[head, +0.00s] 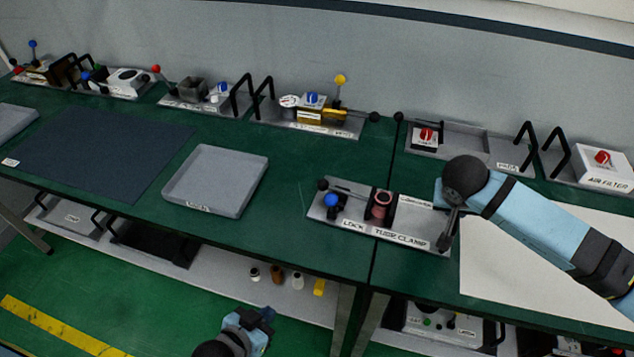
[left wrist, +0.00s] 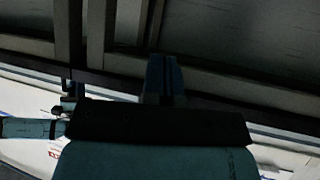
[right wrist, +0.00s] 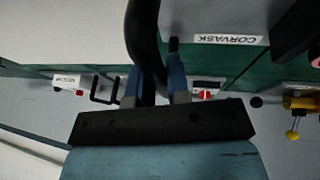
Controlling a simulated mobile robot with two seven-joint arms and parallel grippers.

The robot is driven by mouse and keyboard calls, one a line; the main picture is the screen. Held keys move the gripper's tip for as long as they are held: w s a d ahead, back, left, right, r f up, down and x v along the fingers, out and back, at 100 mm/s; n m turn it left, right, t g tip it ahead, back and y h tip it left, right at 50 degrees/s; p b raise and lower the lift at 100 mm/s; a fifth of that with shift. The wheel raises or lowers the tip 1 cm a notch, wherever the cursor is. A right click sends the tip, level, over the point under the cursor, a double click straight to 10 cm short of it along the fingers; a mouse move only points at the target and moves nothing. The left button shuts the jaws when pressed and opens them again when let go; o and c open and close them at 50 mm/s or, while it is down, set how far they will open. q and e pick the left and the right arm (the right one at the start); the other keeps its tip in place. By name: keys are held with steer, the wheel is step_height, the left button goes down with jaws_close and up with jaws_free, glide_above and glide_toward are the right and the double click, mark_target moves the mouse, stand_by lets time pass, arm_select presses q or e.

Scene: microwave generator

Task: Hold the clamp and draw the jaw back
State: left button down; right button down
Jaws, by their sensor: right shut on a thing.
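My left gripper (head: 262,318) is low, in front of the bench, away from the clamp. Its fingers look together and empty in the left wrist view (left wrist: 164,78).
A grey tray (head: 215,180) and a dark mat (head: 100,155) lie left of the clamp. Fixtures with upright black handles line the back, including the air filter (head: 605,170). A white sheet (head: 530,255) lies under my right arm. Small bottles stand on the lower shelf.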

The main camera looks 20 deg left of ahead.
mark_target(318, 187)
arm_select(q)
steer(key=shift+f, duration=0.15)
stand_by(0.3)
